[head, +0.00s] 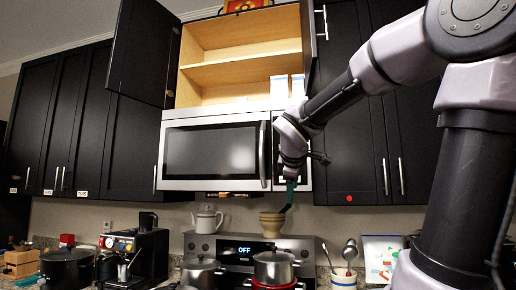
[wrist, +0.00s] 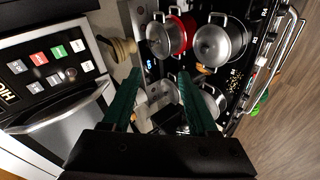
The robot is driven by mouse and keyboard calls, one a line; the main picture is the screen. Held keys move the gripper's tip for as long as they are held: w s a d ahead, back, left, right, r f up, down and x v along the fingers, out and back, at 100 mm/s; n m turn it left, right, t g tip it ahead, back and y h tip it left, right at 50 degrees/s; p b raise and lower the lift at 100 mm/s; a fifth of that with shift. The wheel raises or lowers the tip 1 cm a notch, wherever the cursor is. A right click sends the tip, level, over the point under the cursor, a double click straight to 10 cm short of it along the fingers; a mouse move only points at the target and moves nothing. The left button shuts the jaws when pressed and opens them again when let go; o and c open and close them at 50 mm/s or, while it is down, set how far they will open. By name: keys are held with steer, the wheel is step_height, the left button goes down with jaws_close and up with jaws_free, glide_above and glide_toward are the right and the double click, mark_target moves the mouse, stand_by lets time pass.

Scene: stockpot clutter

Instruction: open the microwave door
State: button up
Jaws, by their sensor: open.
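The microwave (head: 215,150) is a stainless-steel unit with a dark window, mounted under an open cabinet. Its door looks shut. The vertical silver handle (head: 262,152) is on the door's right side, left of the control panel. In the wrist view, the handle (wrist: 60,112) and button panel (wrist: 52,58) are at the left. My gripper (head: 289,195) hangs fingers down at the panel's lower edge, right of the handle. In the wrist view its green fingers (wrist: 160,82) are spread with nothing held between them. The handle is outside the fingers, beside the left one.
Below are a stove (head: 235,250) with several pots, a kettle (head: 207,219) and a stacked bowl (head: 272,224). A coffee machine (head: 128,255) stands left. An open cabinet door (head: 143,55) hangs above the microwave's left end. The space before the microwave door looks clear.

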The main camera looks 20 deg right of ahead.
steer(key=w+d+r+n+t+h, duration=0.1)
steer(key=w+r+n+t+h, duration=0.15)
steer(key=w+r+n, duration=0.6)
steer(key=n+t, duration=0.5)
steer(key=n, duration=0.8)
glide_toward(262, 145)
steer(key=shift+g, duration=0.25)
steer(key=x, duration=1.1)
steer(key=shift+w+a+r, duration=0.1)
steer(key=shift+w+r, duration=0.05)
jaws_close()
